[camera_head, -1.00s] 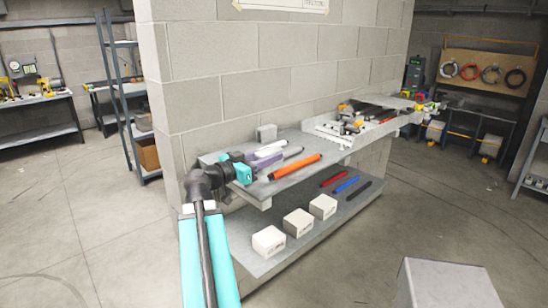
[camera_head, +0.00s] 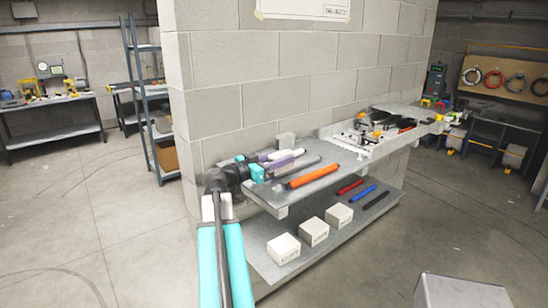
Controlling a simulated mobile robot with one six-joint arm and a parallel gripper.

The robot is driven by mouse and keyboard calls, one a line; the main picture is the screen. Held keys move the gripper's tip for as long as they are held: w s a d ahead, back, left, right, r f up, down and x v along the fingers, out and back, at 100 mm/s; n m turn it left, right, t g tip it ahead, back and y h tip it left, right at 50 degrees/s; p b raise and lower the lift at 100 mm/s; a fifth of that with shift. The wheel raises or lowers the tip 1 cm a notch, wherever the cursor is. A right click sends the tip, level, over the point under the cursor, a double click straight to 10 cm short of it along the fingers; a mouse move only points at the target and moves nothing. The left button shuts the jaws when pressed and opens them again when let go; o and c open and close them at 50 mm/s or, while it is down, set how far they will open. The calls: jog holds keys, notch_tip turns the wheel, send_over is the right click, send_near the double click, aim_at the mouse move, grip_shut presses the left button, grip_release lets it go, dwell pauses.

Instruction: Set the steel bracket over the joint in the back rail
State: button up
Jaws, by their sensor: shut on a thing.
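My gripper (camera_head: 256,172), dark with teal fingers, is at the left end of the upper grey shelf (camera_head: 270,197) along the block wall. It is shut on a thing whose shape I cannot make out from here. A lavender piece (camera_head: 281,162) and a grey bar-like piece (camera_head: 305,167) show just past the fingertips; I cannot tell whether either touches them. No steel bracket can be clearly picked out. A white-walled fixture (camera_head: 345,146) with several small parts stands farther right along the wall. A joint in a back rail cannot be made out at this distance.
The lower shelf (camera_head: 262,258) holds white boxes (camera_head: 283,248) and red, blue and black markers. A grey box-like top (camera_head: 462,292) is at bottom right.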

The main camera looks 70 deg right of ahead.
jog(key=w+d+p, duration=0.1)
jog(key=d, duration=0.1)
jog(key=w+d+p, duration=0.1)
jog(key=w+d, duration=0.1)
jog(key=d, duration=0.1)
jog(key=w+d+p, duration=0.1)
jog(key=w+d, duration=0.1)
jog(key=shift+d+f, duration=0.35)
jog(key=shift+f, duration=0.05)
jog(key=shift+f, duration=0.1)
jog(key=shift+f+p, duration=1.15)
jog(key=shift+f, duration=0.55)
jog(key=shift+f, duration=0.15)
jog(key=o, duration=1.1)
jog(key=shift+s, duration=0.1)
jog(key=shift+r, duration=0.2)
